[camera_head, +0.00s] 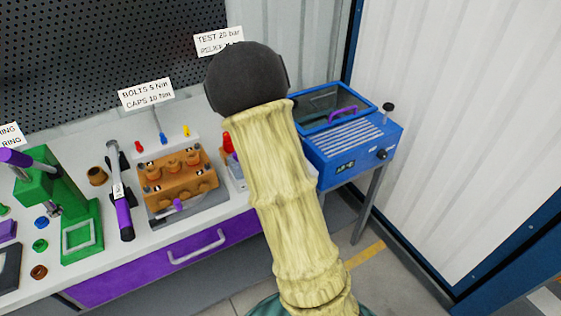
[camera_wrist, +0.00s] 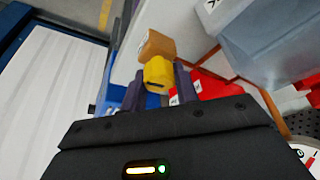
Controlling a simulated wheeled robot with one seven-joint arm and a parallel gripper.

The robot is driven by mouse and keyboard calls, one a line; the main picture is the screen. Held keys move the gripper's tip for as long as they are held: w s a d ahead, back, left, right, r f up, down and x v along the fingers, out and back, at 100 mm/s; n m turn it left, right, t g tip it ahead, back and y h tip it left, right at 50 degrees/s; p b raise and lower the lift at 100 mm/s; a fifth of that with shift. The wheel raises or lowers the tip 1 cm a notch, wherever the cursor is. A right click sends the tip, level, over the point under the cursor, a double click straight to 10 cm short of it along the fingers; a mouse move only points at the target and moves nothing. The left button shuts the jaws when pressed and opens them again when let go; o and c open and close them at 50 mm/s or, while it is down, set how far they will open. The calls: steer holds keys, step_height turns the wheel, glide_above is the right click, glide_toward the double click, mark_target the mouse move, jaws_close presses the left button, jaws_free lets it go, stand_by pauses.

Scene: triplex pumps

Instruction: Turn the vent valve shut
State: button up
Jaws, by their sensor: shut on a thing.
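In the wrist view, my gripper (camera_wrist: 159,85) has its two dark fingers on either side of a yellow knob (camera_wrist: 158,72). It is shut on this knob. The knob has a dark slot or mark on its near face. It sits in front of an orange-brown block (camera_wrist: 157,44), and I cannot tell how the two are joined. The knob looks like the vent valve's handle, but no label on it can be read. In the head view, my sleeved arm and its dark round joint hide the gripper and the knob.
A blue machine (camera_head: 350,150) with a purple handle stands at the right. On the bench are an orange pump block (camera_head: 180,172), a purple-handled wrench (camera_head: 122,195) and a green press (camera_head: 75,225). A clear box (camera_wrist: 265,40) and a red surface (camera_wrist: 212,85) lie close beside my fingers.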

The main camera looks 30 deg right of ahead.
steer(key=shift+a+f, duration=0.1)
steer(key=o, duration=1)
steer(key=shift+a+r, duration=0.15)
steer(key=shift+r, duration=0.4)
steer(key=p+v, duration=0.3)
steer(key=v, duration=1.3)
steer(key=shift+s+r, duration=0.1)
steer(key=shift+r, duration=0.1)
